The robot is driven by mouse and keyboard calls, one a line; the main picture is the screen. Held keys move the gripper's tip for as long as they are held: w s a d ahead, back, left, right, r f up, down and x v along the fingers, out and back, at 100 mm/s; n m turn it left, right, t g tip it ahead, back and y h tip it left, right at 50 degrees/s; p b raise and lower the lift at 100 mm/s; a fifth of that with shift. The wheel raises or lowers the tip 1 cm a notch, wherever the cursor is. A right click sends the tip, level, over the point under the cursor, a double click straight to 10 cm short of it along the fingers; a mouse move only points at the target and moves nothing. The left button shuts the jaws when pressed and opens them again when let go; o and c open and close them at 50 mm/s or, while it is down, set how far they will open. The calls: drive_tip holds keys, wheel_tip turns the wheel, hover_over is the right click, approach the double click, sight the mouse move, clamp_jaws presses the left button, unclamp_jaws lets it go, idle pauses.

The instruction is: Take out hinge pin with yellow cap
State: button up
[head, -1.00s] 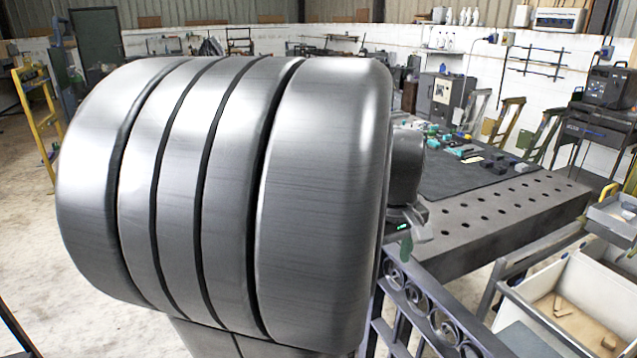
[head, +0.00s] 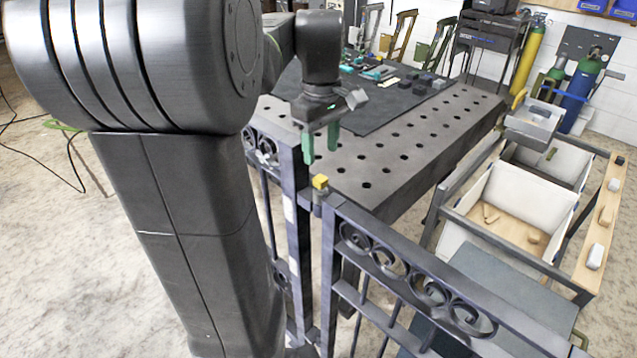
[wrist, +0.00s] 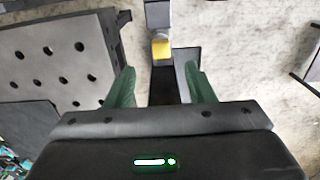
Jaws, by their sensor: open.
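The yellow cap (head: 320,182) of the hinge pin sits on top of the hinge between the gate post (head: 296,200) and the scroll gate (head: 400,262). The pin below the cap is hidden in the hinge. The yellow cap also shows in the wrist view (wrist: 161,50), between and beyond the two green fingers. My gripper (head: 321,153) is open and empty, fingers pointing down, above the cap and apart from it. In the wrist view my gripper (wrist: 160,85) has its fingers spread to either side of the cap's line.
A perforated steel table (head: 420,145) with a dark mat (head: 350,105) and small tools stands right behind the hinge. A cart with white bins (head: 520,200) stands to the right. Open floor lies at the left.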

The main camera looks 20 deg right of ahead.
sight(321, 178)
wheel_tip(321, 178, down, 8)
drive_tip(key=shift+f, duration=0.15)
clamp_jaws()
idle(0.4)
